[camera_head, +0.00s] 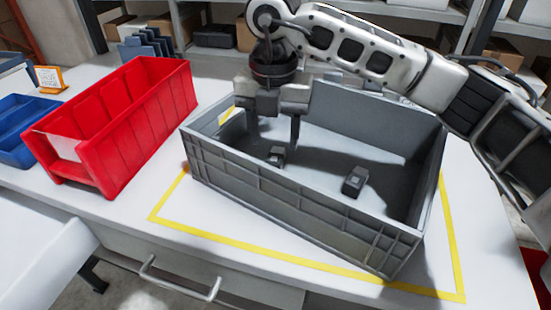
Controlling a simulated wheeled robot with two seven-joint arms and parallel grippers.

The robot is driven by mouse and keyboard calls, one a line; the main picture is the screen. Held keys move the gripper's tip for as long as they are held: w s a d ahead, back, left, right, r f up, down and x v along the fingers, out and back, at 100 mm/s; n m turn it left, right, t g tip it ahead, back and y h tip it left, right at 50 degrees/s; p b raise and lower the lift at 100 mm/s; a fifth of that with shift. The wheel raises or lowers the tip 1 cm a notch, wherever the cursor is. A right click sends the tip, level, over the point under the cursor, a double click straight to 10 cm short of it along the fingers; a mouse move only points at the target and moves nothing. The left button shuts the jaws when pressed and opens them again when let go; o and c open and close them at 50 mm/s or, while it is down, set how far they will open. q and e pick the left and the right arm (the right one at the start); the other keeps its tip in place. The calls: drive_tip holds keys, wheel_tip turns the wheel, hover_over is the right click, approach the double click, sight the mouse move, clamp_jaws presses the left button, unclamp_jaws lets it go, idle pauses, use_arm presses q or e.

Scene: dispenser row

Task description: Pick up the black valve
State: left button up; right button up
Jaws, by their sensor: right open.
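Two small dark block-like parts lie apart on the floor of a grey crate. One dark part (277,156) is near the crate's left part, and the other dark part (355,181) is further right. I cannot tell for sure which is the black valve. The grey crate (290,205) stands on the white table. My right gripper (273,145) points down into the crate, open and empty, with its fingers close to the left dark part. I cannot tell whether they touch it. My left gripper is not in view.
A red bin (125,125) stands left of the crate, with a blue bin (25,130) beyond it. Yellow tape (240,245) frames the crate on the table. Shelves with boxes (213,36) are behind. The crate's high walls surround my right gripper.

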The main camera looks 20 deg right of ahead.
sight(275, 156)
drive_tip(key=f, duration=0.5)
drive_tip(key=shift+w+d+p, duration=0.2)
drive_tip(key=shift+w+p, duration=0.15)
drive_tip(key=c, duration=1.1)
drive_tip(key=shift+r, duration=0.1)
